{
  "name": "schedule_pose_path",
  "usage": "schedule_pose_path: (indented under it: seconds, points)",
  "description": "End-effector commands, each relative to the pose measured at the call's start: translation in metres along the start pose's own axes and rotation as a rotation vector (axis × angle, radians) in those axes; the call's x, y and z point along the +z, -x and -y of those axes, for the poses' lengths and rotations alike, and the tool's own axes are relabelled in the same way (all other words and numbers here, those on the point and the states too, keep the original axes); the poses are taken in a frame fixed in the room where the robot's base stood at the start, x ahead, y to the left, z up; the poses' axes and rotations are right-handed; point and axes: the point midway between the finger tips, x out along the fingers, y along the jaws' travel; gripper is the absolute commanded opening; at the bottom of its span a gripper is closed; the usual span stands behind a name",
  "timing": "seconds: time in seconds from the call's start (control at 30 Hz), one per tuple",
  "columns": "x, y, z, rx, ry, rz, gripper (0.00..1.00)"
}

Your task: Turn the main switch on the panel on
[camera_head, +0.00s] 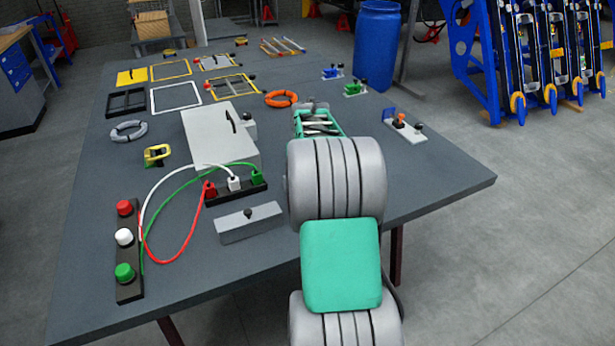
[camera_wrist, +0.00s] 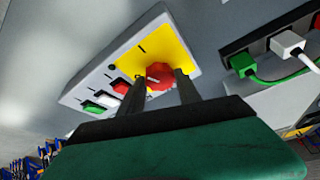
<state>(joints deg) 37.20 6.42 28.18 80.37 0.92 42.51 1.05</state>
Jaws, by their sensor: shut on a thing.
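In the wrist view, the panel (camera_wrist: 82,84) is a light grey plate with a yellow section (camera_wrist: 165,42). The main switch (camera_wrist: 159,72) is a red round knob on the yellow section, with a pale line across it. A short black line and a black dot are marked on the yellow section and beside it. My gripper (camera_wrist: 160,84) has one dark finger on each side of the knob and is shut on it. The fingers cover part of the knob. In the head view my gripper (camera_head: 317,122) is partly hidden by my arm, and I cannot make out the switch.
Red, white and green buttons (camera_wrist: 105,98) sit on the panel beside the switch. In the head view, a grey box (camera_head: 215,135), a plug block (camera_head: 240,189) with cables and a button strip (camera_head: 127,250) crowd the table (camera_head: 405,185). The table's right side is mostly clear.

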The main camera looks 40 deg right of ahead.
Motion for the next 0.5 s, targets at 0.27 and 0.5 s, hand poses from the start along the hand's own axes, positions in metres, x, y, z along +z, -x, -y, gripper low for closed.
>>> schedule_pose_path:
  seconds: [0.27, 0.5]
  points:
    - [-0.0007, -0.0004, 0.0028, 0.084, -0.203, -0.001, 0.0]
    - [-0.0008, -0.0001, 0.0029, 0.132, -0.319, 0.0, 0.0]
